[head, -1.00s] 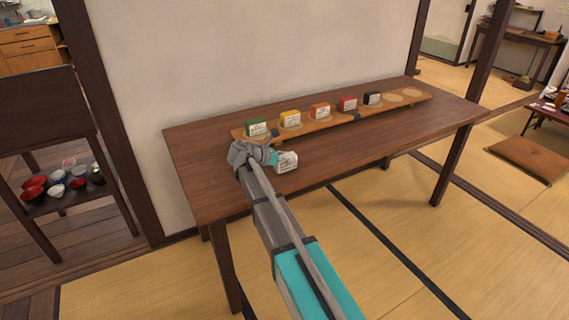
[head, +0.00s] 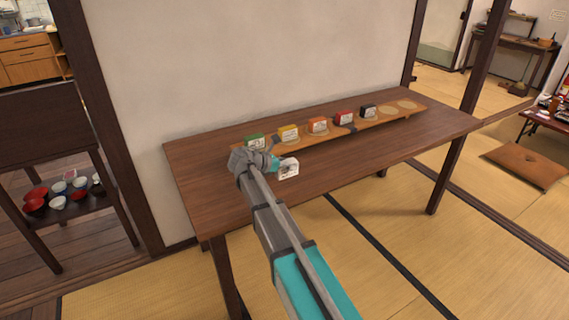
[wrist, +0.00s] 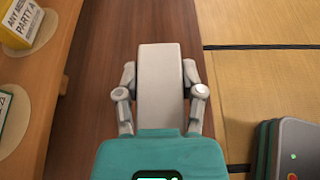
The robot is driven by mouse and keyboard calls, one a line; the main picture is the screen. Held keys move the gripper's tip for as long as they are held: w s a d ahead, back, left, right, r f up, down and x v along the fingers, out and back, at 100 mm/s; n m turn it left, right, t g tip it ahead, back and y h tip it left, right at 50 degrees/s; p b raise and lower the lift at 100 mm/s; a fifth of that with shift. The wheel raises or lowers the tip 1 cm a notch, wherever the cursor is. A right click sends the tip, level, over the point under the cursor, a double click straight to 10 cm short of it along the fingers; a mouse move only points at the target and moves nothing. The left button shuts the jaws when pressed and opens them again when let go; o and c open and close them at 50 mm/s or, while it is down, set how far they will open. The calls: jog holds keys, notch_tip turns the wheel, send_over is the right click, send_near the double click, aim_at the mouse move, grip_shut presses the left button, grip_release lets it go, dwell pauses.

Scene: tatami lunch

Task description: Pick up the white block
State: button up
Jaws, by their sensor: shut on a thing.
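The white block (head: 288,168) shows in the head view at the end of my arm, over the front left part of the brown table. In the wrist view the white block (wrist: 160,75) stands between the two fingers of my gripper (wrist: 160,92), which is shut on it. In the head view my gripper (head: 276,163) is partly hidden by my arm. The picture does not clearly show whether the block touches the table.
A wooden board (head: 345,130) on the table (head: 400,153) carries green (head: 254,140), yellow (head: 288,133), orange (head: 317,125), red (head: 344,118) and black (head: 368,110) blocks on round spots. A shelf with bowls (head: 58,202) stands at left.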

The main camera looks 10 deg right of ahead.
jog(key=s+d+r+p, duration=0.6)
jog(key=s+r+p, duration=0.1)
jog(key=s, duration=0.3)
jog(key=shift+s+d+r, duration=0.25)
jog(key=shift+d+r, duration=0.05)
jog(key=shift+r, duration=0.25)
